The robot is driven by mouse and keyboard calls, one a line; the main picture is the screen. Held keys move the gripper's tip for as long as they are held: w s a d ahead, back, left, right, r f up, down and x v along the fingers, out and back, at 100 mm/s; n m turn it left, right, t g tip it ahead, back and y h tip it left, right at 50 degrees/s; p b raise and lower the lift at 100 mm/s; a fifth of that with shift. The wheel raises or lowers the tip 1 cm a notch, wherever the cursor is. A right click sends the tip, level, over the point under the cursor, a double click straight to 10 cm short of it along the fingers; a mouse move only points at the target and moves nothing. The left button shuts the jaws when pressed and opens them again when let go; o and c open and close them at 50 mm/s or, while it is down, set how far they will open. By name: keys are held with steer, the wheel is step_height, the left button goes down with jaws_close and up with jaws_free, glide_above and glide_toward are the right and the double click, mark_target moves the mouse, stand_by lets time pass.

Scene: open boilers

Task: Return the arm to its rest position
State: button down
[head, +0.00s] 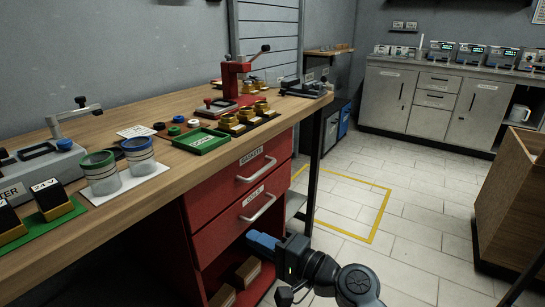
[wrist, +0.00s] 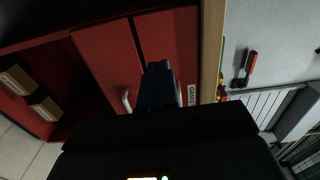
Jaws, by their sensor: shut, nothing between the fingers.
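My gripper (head: 260,241), with blue fingers, is shut and empty. In the head view it is low beside the red drawer cabinet (head: 217,215), below the lower drawer's handle and in front of the open shelf space. My arm's dark links run from it to the lower right. In the wrist view the gripper's blue fingers (wrist: 158,84) point toward the red drawer fronts (wrist: 104,63), with a handle (wrist: 126,101) just left of them. I cannot tell whether the fingers touch anything.
The wooden bench (head: 130,205) carries jars, a green tray (head: 201,141) and a red press (head: 232,80). Both drawers look closed. Small boxes (head: 248,271) sit on the shelf below. The tiled floor (head: 400,225) is open to the right, up to a wooden crate (head: 510,205).

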steer(key=s+d+f+m+t+h+p, duration=0.1)
steer(key=s+d+f+t+h+p, duration=0.15)
steer(key=s+d+f+h, duration=0.55)
steer(key=s+d+f+h+p, duration=0.1)
steer(key=s+d, duration=0.4)
steer(key=s, duration=0.3)
steer(key=s+d+f+h+p, duration=0.1)
steer(key=s+d+p, duration=0.1)
steer(key=s+d, duration=0.45)
steer(key=s+d+r+n+t+h+p, duration=0.1)
steer(key=s+d+r+n+h, duration=0.15)
steer(key=s+r, duration=0.4)
steer(key=s+d+r+n+t+h+p, duration=0.1)
steer(key=s+d+r+h+p, duration=0.15)
steer(key=s, duration=0.65)
steer(key=s+d+r+n, duration=0.1)
steer(key=s+r+n, duration=0.1)
steer(key=s+r, duration=0.2)
steer(key=s+d+r+n+t+p, duration=0.1)
steer(key=s+r, duration=0.2)
steer(key=r, duration=0.6)
steer(key=shift+s+d+n, duration=0.2)
steer(key=shift+s+n, duration=0.15)
